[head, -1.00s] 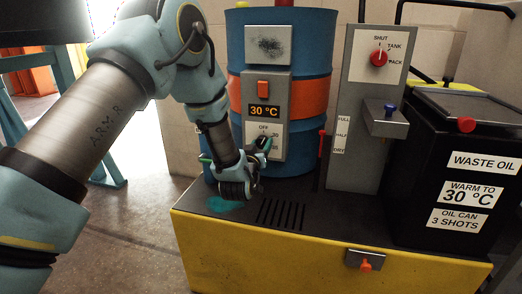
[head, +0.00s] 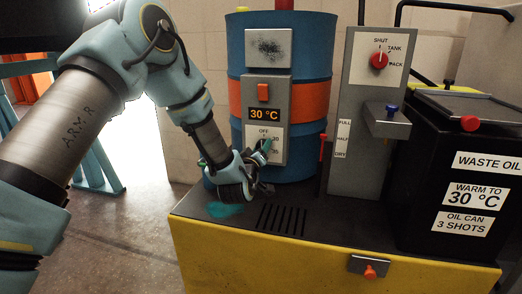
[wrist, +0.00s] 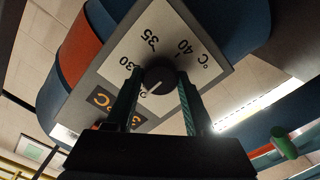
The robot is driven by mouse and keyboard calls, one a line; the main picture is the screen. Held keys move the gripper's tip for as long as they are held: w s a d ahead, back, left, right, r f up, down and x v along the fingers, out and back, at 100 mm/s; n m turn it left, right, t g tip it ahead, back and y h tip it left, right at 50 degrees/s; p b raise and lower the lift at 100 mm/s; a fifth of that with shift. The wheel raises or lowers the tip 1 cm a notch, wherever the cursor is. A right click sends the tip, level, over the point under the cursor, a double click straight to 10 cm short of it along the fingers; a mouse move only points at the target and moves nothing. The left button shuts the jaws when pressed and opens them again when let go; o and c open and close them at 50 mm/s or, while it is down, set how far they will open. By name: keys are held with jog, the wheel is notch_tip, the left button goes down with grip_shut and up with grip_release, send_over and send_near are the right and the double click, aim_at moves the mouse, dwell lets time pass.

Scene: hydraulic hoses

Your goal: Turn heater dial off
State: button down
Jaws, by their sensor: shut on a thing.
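The heater dial (wrist: 159,80) is a dark round knob on a white scale plate in the wrist view. Its white mark points to the lower left, on the side away from 35 and 40. I cannot tell whether it meets OFF, as that part of the scale is partly hidden by a finger. In the head view the scale plate (head: 264,130) shows OFF at the top, and the knob is mostly hidden by my gripper. My gripper (head: 262,152) is shut on the dial, one finger on each side, also in the wrist view (wrist: 160,88).
The blue drum (head: 310,60) stands behind. A grey panel (head: 362,150) and black waste oil tank (head: 450,170) stand to the right.

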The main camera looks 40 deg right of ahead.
jog(key=shift+c, duration=1.3)
grip_release()
jog(key=v, duration=1)
jog(key=shift+s+a+p, duration=0.2)
jog(key=shift+a+p, duration=0.15)
jog(key=shift+w, duration=0.1)
